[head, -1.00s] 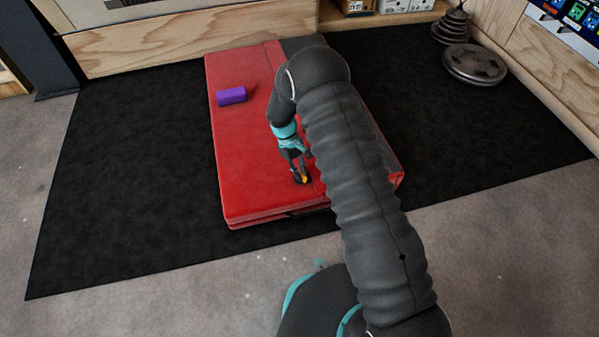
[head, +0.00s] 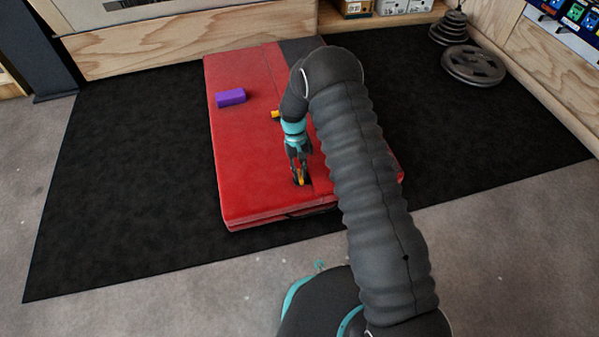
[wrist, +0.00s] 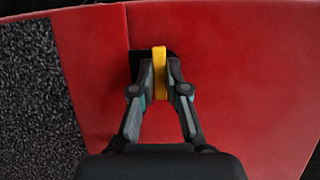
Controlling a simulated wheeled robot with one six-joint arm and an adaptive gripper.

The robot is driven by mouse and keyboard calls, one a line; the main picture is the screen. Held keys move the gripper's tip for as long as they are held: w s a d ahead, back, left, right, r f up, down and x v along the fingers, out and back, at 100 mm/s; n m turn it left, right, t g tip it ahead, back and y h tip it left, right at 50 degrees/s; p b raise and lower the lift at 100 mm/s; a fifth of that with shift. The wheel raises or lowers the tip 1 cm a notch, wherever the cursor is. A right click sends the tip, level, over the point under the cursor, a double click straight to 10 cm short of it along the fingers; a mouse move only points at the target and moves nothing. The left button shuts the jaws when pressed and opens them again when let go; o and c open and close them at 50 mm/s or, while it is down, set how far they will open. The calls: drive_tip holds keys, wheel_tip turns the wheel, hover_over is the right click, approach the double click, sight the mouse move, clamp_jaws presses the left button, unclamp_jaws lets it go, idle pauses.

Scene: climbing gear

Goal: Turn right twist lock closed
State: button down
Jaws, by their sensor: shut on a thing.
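The near twist lock shows a yellow handle (wrist: 160,72) over a dark plate (wrist: 142,58) on the red crash mat (head: 250,175). My gripper (head: 299,178) points down at the mat's near end, with its fingers shut on the yellow handle. In the wrist view my gripper (wrist: 160,85) has one finger on each side of the handle, which runs up and down in the picture. The fingers cover part of the dark plate. Another yellow handle (head: 276,114) lies farther back on the mat, partly hidden by my arm.
A purple block (head: 230,97) lies on the mat's far left. The mat rests on a black floor mat (head: 140,180). Weight plates (head: 473,65) are at the back right. My arm hides much of the red mat's right side.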

drive_tip(key=c, duration=1.2)
unclamp_jaws()
drive_tip(key=v, duration=1.2)
